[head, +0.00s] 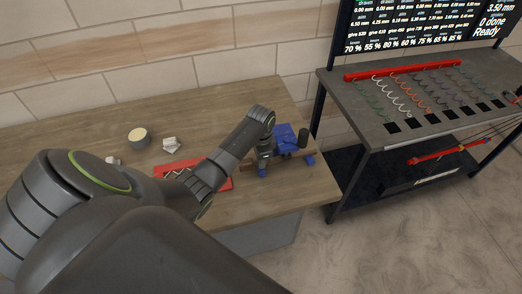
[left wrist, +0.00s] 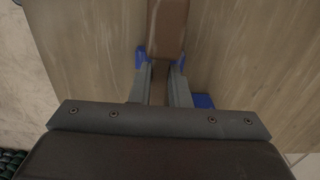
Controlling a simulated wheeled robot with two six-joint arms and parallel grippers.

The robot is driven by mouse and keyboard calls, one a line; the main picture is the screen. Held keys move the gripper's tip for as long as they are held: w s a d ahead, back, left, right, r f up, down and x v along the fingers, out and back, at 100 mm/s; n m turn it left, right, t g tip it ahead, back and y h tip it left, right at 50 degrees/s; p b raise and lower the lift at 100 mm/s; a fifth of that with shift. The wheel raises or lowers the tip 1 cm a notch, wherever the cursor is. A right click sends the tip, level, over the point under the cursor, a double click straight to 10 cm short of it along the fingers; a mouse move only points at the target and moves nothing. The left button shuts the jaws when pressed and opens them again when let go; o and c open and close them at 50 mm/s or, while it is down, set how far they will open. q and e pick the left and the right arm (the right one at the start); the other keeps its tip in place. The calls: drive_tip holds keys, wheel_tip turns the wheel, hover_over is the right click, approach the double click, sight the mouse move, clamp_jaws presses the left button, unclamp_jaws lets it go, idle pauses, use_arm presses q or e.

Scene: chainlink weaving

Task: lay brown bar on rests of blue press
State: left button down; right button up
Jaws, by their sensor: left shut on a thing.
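The blue press (head: 285,136) stands on the wooden table near its right end, with blue feet showing beside it. My left gripper (head: 263,166) is at the press, pointing down. In the left wrist view my left gripper (left wrist: 159,80) is shut on the brown bar (left wrist: 168,28), which runs from between the fingers to the top edge. Blue parts of the press (left wrist: 204,101) show beside and beyond the fingers. My gripper and arm hide much of the bar and the rests in the head view, so I cannot tell whether the bar touches them. My right gripper is not in view.
A red tray (head: 222,184) lies left of the press, partly behind my arm. A round tin (head: 138,138) and a small whitish piece (head: 171,144) are further left.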

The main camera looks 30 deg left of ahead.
use_arm(q)
drive_tip(key=shift+f, duration=0.55)
drive_tip(key=c, duration=1.3)
unclamp_jaws()
wheel_tip(320, 180, up, 17)
drive_tip(key=p, duration=0.3)
drive_tip(key=shift+r, duration=0.2)
